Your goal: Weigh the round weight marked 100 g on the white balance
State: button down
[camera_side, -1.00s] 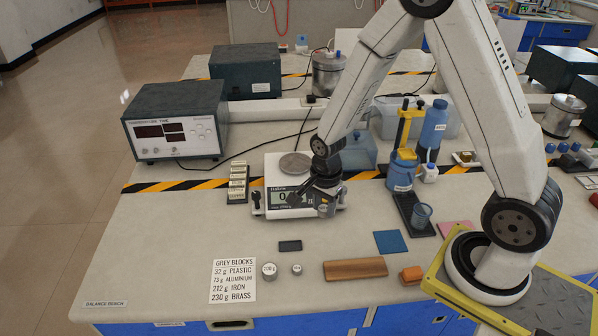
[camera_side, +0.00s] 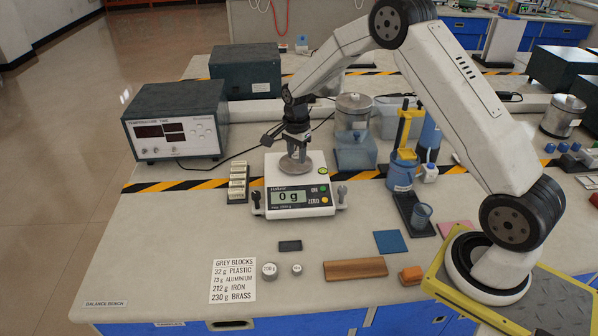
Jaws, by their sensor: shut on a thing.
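The white balance (camera_side: 272,179) stands on the bench, and its display (camera_side: 288,197) reads 0 g. Its round grey pan (camera_side: 284,164) is partly hidden by my gripper. My gripper (camera_side: 297,156) points down over the pan, shut on a small grey round weight (camera_side: 299,157). The weight is mostly hidden and its mark cannot be read here; I cannot tell if it touches the pan. Two other round weights stand on the front bench: a larger one (camera_side: 269,271) and a smaller one (camera_side: 297,269), their marks too small to read surely.
A dark block (camera_side: 290,246), a wooden piece (camera_side: 355,268) and a list card (camera_side: 233,281) lie in front. A rack of yellowish blocks (camera_side: 238,183) stands left of the balance. A blue container (camera_side: 356,155) and a blue-yellow stand (camera_side: 402,172) are to the right.

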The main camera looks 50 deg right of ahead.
aim_at(295, 155)
jog(key=w+d, duration=0.1)
jog(key=w+d+r, duration=0.1)
jog(key=w+d, duration=0.1)
jog(key=w+d+r, duration=0.1)
jog(key=shift+w+d, duration=0.15)
jog(key=shift+d, duration=0.15)
jog(key=shift+f, duration=0.15)
jog(key=shift+f, duration=3)
jog(key=shift+f, duration=0.4)
jog(key=shift+c, duration=1.2)
grip_release()
jog(key=shift+o, duration=0.3)
jog(key=shift+o, duration=0.9)
